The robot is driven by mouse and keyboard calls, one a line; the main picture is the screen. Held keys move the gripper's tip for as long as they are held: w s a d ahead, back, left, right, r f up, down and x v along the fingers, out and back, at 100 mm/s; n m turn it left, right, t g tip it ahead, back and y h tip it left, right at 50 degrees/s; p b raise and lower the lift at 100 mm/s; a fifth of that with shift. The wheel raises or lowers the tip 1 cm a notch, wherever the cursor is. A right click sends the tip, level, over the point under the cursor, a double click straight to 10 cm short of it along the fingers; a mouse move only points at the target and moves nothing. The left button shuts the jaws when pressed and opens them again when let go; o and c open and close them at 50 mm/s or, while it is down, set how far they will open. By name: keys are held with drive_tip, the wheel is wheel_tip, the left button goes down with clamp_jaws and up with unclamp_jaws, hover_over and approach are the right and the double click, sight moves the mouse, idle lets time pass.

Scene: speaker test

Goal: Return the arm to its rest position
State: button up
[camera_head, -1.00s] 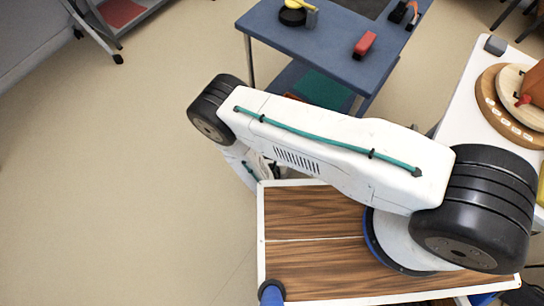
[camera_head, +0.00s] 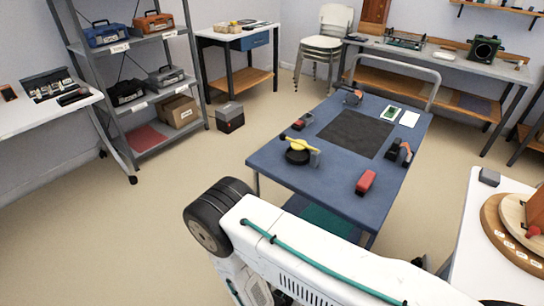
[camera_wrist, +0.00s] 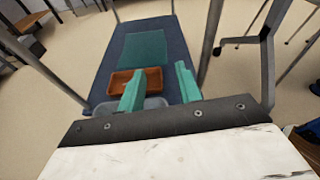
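My arm (camera_head: 300,262) is white with a green cable and a black joint, and crosses the bottom of the head view. My gripper (camera_wrist: 159,86) shows in the wrist view with its two green fingers apart and nothing visible between their tips. Beyond the fingers is the lower shelf of a blue cart (camera_wrist: 100,78), with a green mat (camera_wrist: 145,46), an orange-brown tray (camera_wrist: 120,82) and a grey bin partly hidden behind the fingers. The gripper is hidden in the head view.
The blue cart's top (camera_head: 275,160) holds a black mat (camera_head: 355,133), a red block (camera_head: 366,182) and several tools. A white table (camera_head: 475,245) stands at right. A shelf rack (camera_head: 165,95) and benches line the walls. Open floor (camera_head: 90,245) lies at left.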

drive_tip(key=s+d+r+m+g+h, duration=0.1)
drive_tip(key=d+r+m+g, duration=0.3)
drive_tip(key=r, duration=0.7)
drive_tip(key=d+r+m+g+h, duration=0.1)
drive_tip(key=r+m+g, duration=0.5)
drive_tip(key=r, duration=0.5)
drive_tip(key=s+d+r+m+g, duration=0.1)
drive_tip(key=d+r+m+g, duration=0.2)
drive_tip(key=r+m, duration=0.5)
drive_tip(key=s+d+r+m+t+y, duration=0.1)
drive_tip(key=s+d+r+m+y, duration=0.1)
drive_tip(key=s+r, duration=0.3)
drive_tip(key=s+d+r+m+t+y, duration=0.1)
drive_tip(key=s+d+r+m+y, duration=0.2)
drive_tip(key=r, duration=1)
drive_tip(key=s+d+r+m+y, duration=0.3)
drive_tip(key=s+r+m+y, duration=0.3)
drive_tip(key=r, duration=0.3)
drive_tip(key=shift+s+d+r+t, duration=0.2)
drive_tip(key=shift+s+r+t, duration=0.2)
drive_tip(key=shift+s, duration=0.4)
